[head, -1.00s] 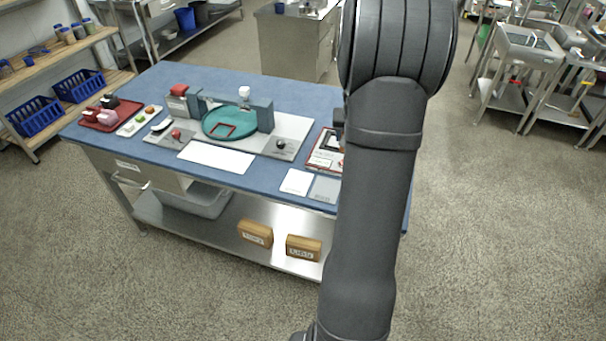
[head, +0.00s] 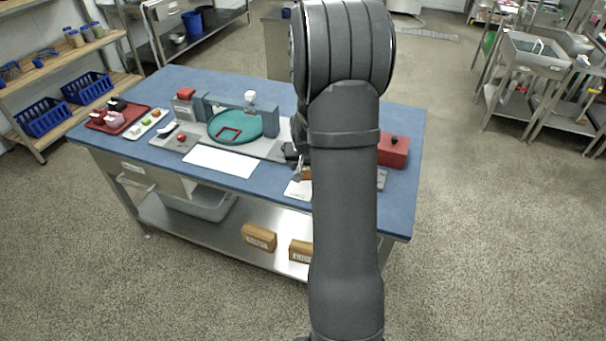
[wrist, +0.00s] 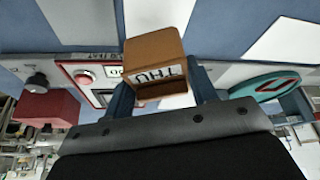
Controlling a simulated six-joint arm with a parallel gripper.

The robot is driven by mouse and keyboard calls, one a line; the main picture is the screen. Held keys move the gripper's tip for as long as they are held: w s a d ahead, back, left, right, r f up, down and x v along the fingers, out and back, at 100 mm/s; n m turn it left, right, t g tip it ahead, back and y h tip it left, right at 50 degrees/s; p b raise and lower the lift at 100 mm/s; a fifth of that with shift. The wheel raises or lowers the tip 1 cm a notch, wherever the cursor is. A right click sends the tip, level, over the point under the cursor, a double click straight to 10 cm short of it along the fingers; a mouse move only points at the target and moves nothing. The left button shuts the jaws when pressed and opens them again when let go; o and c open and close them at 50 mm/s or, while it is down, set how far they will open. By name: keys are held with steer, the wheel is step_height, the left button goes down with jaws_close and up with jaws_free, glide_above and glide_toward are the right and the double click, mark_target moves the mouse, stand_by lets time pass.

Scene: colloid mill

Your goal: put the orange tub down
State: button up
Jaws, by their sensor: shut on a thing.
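In the head view only a small orange piece of the tub (head: 306,174) shows at the left edge of my arm, above or near a white card (head: 298,190) on the blue table (head: 404,205). My arm hides most of the gripper there. I cannot tell whether the tub touches the table.
A red box with a black knob (head: 393,152) stands right of my arm. A teal disc (head: 250,128) lies on the grey machine at left, behind a white sheet (head: 220,161). A red-framed panel with a red button (wrist: 86,76) is close by. Labelled blocks (head: 259,237) lie on the lower shelf.

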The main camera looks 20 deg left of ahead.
steer(key=shift+a+f, duration=0.25)
steer(key=shift+f, duration=1.9)
steer(key=shift+f, duration=0.1)
steer(key=o, duration=1)
steer(key=v, duration=1.2)
